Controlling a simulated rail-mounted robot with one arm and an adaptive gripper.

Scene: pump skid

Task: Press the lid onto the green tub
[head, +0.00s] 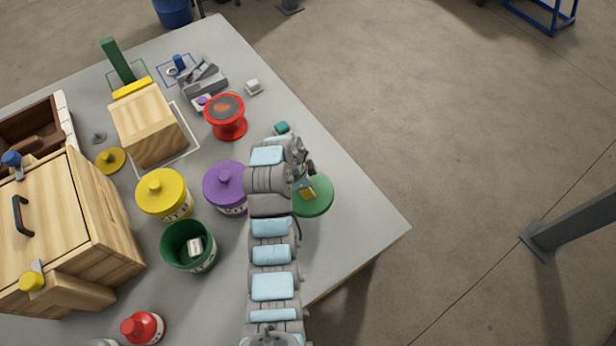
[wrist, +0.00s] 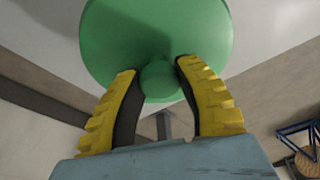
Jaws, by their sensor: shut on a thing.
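The green tub (head: 176,258) stands uncovered on the table, with a small whitish block (head: 195,247) inside it. The round green lid (head: 318,198) is to the right of the tub, near the table's right edge. My gripper (head: 305,190) is at the lid, and my arm hides part of it. In the wrist view the yellow fingers (wrist: 160,92) are shut on the round knob of the green lid (wrist: 160,35). The lid's height above the table is hard to tell.
The yellow lidded tub (head: 165,194) is just behind the green tub. A wooden cabinet (head: 60,225) is at left, a red bottle (head: 142,328) in front, and a red spool (head: 228,130) behind.

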